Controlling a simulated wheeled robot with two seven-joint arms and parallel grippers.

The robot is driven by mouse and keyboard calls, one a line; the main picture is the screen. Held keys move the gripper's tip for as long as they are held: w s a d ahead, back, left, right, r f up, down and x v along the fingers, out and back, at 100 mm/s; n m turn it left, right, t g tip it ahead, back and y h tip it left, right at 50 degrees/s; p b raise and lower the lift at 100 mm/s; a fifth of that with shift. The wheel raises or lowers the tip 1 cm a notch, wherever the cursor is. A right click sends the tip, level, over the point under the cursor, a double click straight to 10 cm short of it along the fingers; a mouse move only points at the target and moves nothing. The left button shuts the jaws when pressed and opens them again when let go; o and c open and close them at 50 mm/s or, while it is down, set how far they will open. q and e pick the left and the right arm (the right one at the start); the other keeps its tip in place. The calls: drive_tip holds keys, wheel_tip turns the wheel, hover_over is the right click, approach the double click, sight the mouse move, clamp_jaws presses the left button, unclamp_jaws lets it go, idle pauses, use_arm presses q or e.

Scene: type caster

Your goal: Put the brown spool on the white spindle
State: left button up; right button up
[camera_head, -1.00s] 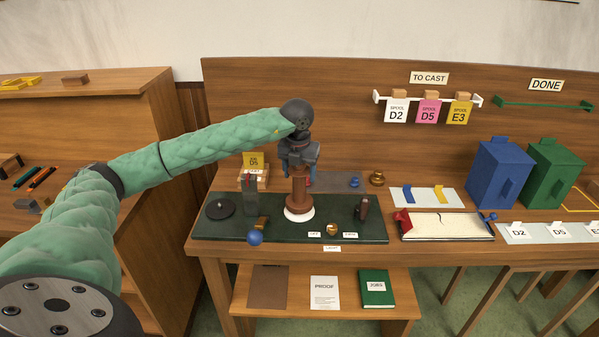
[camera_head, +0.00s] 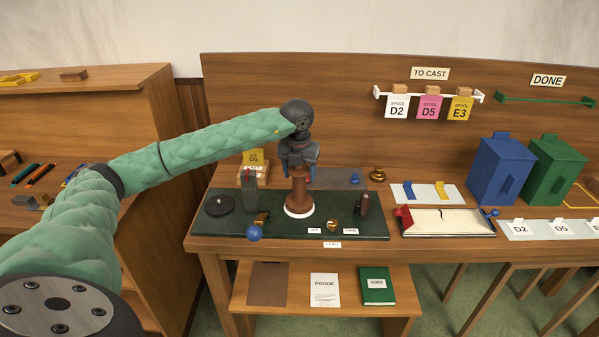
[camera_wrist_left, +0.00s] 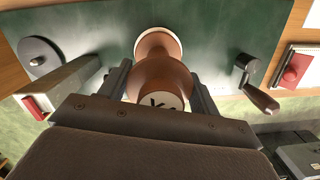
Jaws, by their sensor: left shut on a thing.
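The brown spool (camera_head: 299,190) stands upright on the dark green plate, over a white round base at its foot. It also shows in the left wrist view (camera_wrist_left: 160,79), with a pale marked top face between the fingers. My left gripper (camera_head: 299,168) comes down from above and is shut on the spool's upper part. In the left wrist view the two fingers (camera_wrist_left: 160,88) lie on either side of it. The white base (camera_head: 298,211) shows as a ring around the spool's foot; any spindle inside the spool is hidden. My right gripper is not in view.
The dark green plate (camera_head: 270,228) also bears a black disc (camera_head: 220,204), a grey upright block (camera_head: 249,192), a blue ball knob (camera_head: 254,233) and a crank handle (camera_head: 364,204). A white tray (camera_head: 446,221) lies to the right. Blue (camera_head: 497,172) and green boxes stand farther right.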

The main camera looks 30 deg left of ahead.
use_arm(q)
drive_tip(key=shift+f, duration=0.15)
drive_tip(key=o, duration=1.4)
drive_tip(key=shift+r+p, duration=0.7)
drive_tip(key=shift+r, duration=2.35)
